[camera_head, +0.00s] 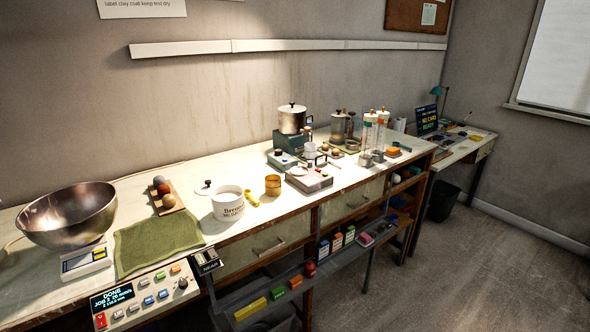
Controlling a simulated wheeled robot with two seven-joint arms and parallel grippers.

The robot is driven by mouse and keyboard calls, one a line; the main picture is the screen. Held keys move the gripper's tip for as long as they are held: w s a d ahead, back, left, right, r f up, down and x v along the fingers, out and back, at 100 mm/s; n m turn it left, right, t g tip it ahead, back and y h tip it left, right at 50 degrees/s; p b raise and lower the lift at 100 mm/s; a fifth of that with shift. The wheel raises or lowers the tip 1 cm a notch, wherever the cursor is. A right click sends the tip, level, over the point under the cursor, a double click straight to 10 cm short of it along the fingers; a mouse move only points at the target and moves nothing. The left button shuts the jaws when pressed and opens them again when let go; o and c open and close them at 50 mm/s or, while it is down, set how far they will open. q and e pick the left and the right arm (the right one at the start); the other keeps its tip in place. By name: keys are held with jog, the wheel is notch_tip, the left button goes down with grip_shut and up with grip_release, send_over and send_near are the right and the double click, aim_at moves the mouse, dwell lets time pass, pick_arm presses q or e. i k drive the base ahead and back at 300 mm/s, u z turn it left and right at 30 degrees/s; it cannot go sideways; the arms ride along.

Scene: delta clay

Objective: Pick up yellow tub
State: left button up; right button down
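A small yellow tub (273,186) stands upright on the long workbench (150,193), near its front edge. It is just right of a white lettered pot (228,204) and left of a grey device with a pale round top (309,178). A small bright yellow item (251,198), too small to make out, lies between the pot and the tub. Nothing touches the tub from above. Neither of my grippers is in view.
A metal bowl (68,214) on a scale, a green cloth (158,242) and a wooden tray of balls (165,198) stand left. A lidded steel pot (292,119) stands behind. A control panel (145,297) and a shelf (345,255) project below the front edge.

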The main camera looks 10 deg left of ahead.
aim_at(273, 185)
jog(key=z, duration=1.2)
jog(key=i, duration=2.95)
jog(key=u, duration=2.65)
